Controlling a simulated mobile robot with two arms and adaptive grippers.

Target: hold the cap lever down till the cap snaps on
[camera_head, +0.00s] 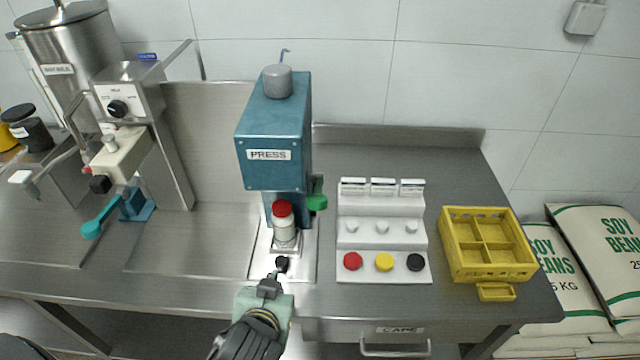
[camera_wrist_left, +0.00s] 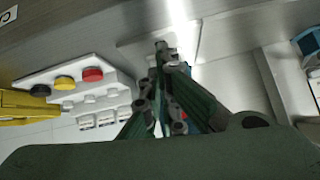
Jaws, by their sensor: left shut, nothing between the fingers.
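The blue press (camera_head: 272,150) labelled PRESS stands at the middle of the steel bench. A white bottle (camera_head: 285,232) with a red cap (camera_head: 283,208) stands upright under its head. A small black knob (camera_head: 282,264), possibly the lever's end, shows just in front of the bottle, low over the press base. My left gripper (camera_head: 272,280) is at that knob, shut and empty; whether it touches the knob I cannot tell. In the left wrist view its fingers (camera_wrist_left: 163,60) are together and the bottle is mostly hidden behind them. My right gripper is not in view.
A white cap stand (camera_head: 384,268) with red, yellow and black caps is right of the press. A yellow crate (camera_head: 447,240) stands further right. A green part (camera_head: 317,202) sticks out at the press's right side. A steel machine with a teal lever (camera_head: 98,228) is at left.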

